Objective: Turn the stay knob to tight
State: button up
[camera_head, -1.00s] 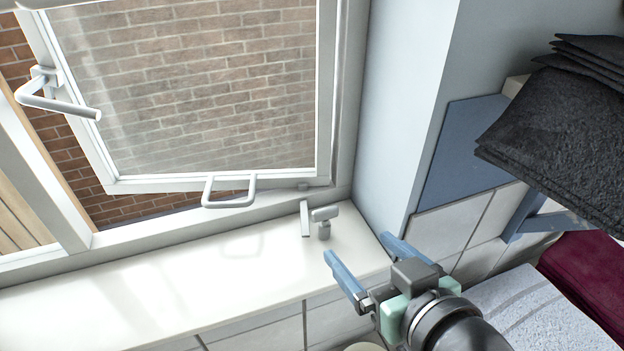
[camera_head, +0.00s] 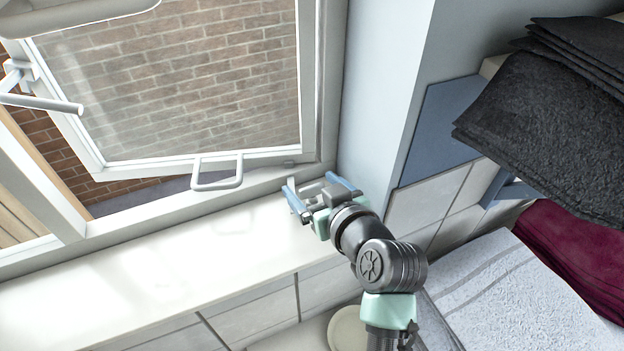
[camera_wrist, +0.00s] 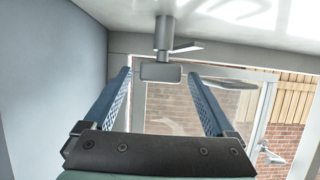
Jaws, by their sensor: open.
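The stay knob (camera_head: 311,188) is a grey T-shaped handle on a short post at the right end of the white window sill, partly hidden by my gripper. In the wrist view, where the sill is at the top, its crossbar (camera_wrist: 161,73) shows between my fingertips, lying across the gap, with its post (camera_wrist: 164,34) behind. A thin flat grey piece (camera_wrist: 187,47) sits beside the post. My gripper (camera_head: 311,181) is open, with one blue finger on each side of the knob. I cannot tell whether either finger touches it.
The window sash stands tilted open, with a white loop handle (camera_head: 218,187) left of my gripper. The right wall (camera_head: 385,95) is close to my fingers. Dark folded cloths (camera_head: 555,120) lie on a shelf at right. The sill (camera_head: 150,285) is clear to the left.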

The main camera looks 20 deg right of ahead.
jog(key=shift+w+f, duration=0.15)
jog(key=shift+w, duration=0.2)
jog(key=c, duration=1.4)
